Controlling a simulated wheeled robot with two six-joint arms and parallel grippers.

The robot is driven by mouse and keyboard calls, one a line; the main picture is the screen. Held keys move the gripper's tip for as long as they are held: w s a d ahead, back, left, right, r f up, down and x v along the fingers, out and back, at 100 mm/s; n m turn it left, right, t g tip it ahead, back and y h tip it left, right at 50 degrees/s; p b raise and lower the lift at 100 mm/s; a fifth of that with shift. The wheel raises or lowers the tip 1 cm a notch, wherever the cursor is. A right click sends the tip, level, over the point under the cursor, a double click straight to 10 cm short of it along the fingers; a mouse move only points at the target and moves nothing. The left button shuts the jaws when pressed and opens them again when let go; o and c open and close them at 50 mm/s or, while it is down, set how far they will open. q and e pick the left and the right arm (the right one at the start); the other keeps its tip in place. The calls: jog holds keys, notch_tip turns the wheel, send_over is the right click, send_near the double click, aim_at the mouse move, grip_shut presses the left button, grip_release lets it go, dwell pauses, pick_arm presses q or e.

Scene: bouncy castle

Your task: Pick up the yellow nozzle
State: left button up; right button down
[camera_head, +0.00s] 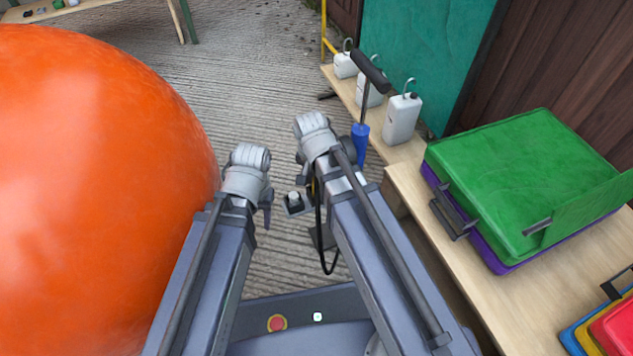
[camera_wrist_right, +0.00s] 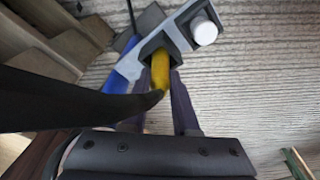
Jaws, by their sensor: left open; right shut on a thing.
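The yellow nozzle (camera_wrist_right: 160,70) stands in a square socket of a grey holder (camera_wrist_right: 180,34) in the right wrist view. My right gripper (camera_wrist_right: 166,88) has its two dark fingers on either side of the nozzle and is shut on it. The nozzle's lower end is hidden in the socket, and a black band crosses in front of its near end. In the head view the holder (camera_head: 297,210) shows between my arms, and the nozzle is mostly hidden by my right gripper (camera_head: 306,188). My left gripper (camera_head: 266,210) is open and empty, left of the holder.
A white round-topped piece (camera_wrist_right: 204,31) sits in the neighbouring socket. A blue pump (camera_head: 360,143) with a black handle stands beside my right arm. White jugs (camera_head: 402,119) and a green case (camera_head: 520,170) rest on wooden benches at right. A big orange ball (camera_head: 90,190) fills the left.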

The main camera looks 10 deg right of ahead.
jog(key=shift+r, duration=0.15)
notch_tip(320, 180, up, 12)
jog(key=p, duration=1.2)
jog(key=shift+r, duration=0.1)
